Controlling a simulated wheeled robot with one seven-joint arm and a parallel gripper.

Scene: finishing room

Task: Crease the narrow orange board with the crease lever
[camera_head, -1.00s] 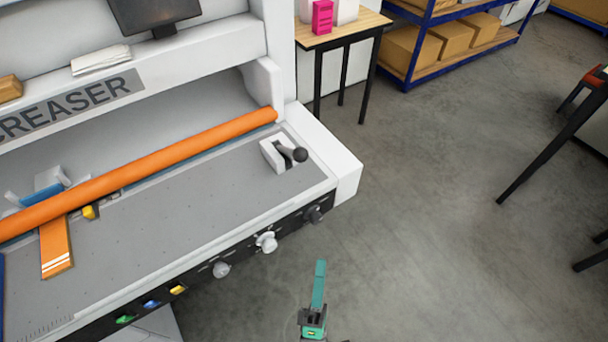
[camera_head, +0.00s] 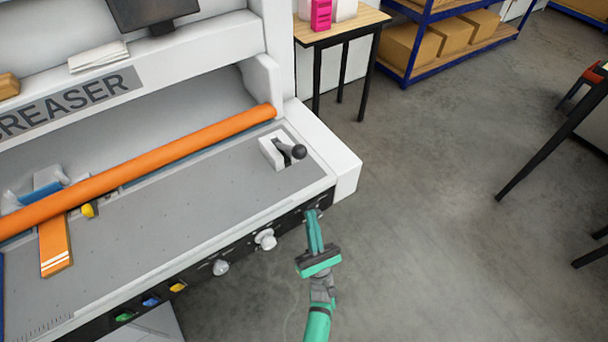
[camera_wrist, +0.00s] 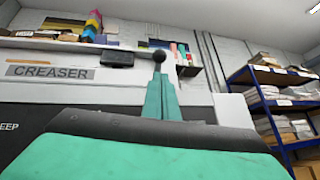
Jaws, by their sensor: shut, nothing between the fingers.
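The narrow orange board (camera_head: 55,247) lies on the grey bed of the creaser (camera_head: 200,197) at the left, its far end under the long orange bar (camera_head: 150,165). The crease lever (camera_head: 299,152), a dark arm with a black ball knob, sits in a white block at the right end of the bed. Its knob also shows in the wrist view (camera_wrist: 159,56), just beyond my fingertips. My gripper (camera_head: 313,212) is shut and empty. In the head view it is by the machine's front panel, below and in front of the lever, apart from the knob.
Pale knobs (camera_head: 265,239) and coloured buttons (camera_head: 178,287) line the front panel. A yellow piece (camera_head: 89,210) and a blue piece (camera_head: 42,190) are near the board. A small wooden table (camera_head: 345,28) and a blue shelf (camera_head: 430,60) stand behind.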

